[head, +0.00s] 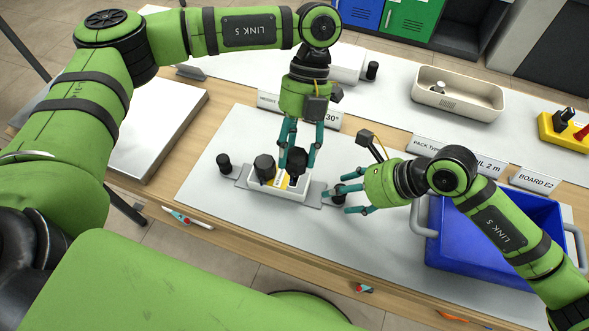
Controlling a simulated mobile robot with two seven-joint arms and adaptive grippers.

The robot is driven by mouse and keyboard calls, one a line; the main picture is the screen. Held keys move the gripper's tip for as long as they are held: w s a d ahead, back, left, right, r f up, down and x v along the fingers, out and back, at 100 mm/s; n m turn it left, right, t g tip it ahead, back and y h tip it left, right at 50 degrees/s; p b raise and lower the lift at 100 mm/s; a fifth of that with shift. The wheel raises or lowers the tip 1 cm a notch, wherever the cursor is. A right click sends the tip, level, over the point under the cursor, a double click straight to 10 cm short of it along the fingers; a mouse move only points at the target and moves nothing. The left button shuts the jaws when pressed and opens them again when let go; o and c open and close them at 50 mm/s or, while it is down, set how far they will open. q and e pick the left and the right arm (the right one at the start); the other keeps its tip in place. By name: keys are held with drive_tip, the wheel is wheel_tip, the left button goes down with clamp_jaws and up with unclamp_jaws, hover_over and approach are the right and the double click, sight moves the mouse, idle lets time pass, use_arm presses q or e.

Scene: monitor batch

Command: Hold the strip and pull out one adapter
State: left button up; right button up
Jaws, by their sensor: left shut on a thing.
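The white power strip (262,191) sits on a grey plate on the table mat, with a yellow part showing on its top. Two black adapters stand on it, a left one (264,168) and a right one (297,160). My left gripper (297,165) points down from above, its teal fingers closed on both sides of the right adapter. Whether that adapter is fully seated is hidden by the fingers. My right gripper (345,194) comes in level from the right, fingers spread at the strip's right end, around a black knob (338,191). I see no firm contact there.
Another black knob (224,163) stands at the plate's left end. A blue crate (480,255) stands right of my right gripper. A beige tray (458,94) and a yellow block (563,135) lie on the back bench. The mat in front of the strip is clear.

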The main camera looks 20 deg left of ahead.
drive_tip(key=shift+d, duration=0.1)
drive_tip(key=v, duration=1.2)
